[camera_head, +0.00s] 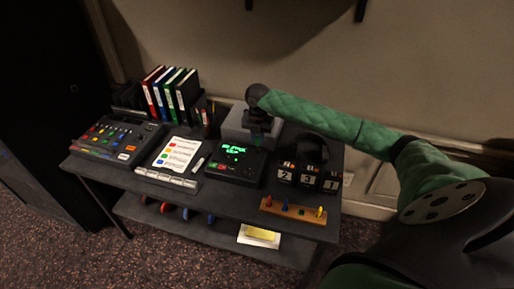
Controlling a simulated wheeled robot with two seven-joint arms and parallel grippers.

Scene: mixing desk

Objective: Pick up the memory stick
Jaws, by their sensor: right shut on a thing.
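My right gripper (259,138) reaches in from the right on its green-sleeved arm and points down. It is at the front edge of a grey box (236,127), just behind the black device with a green display (235,162). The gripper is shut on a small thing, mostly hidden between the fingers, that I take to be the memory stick. A small dark green patch shows at the fingertips. I cannot tell whether the thing is lifted or still touching the device. My left gripper is not in view.
A mixing console (117,136), an instruction sheet (178,155), upright binders (170,94) and a pen cup (207,125) stand to the left. Number blocks (308,177), headphones (312,147) and a wooden peg board (293,211) are to the right. A lower shelf (200,228) holds cables and a yellow item.

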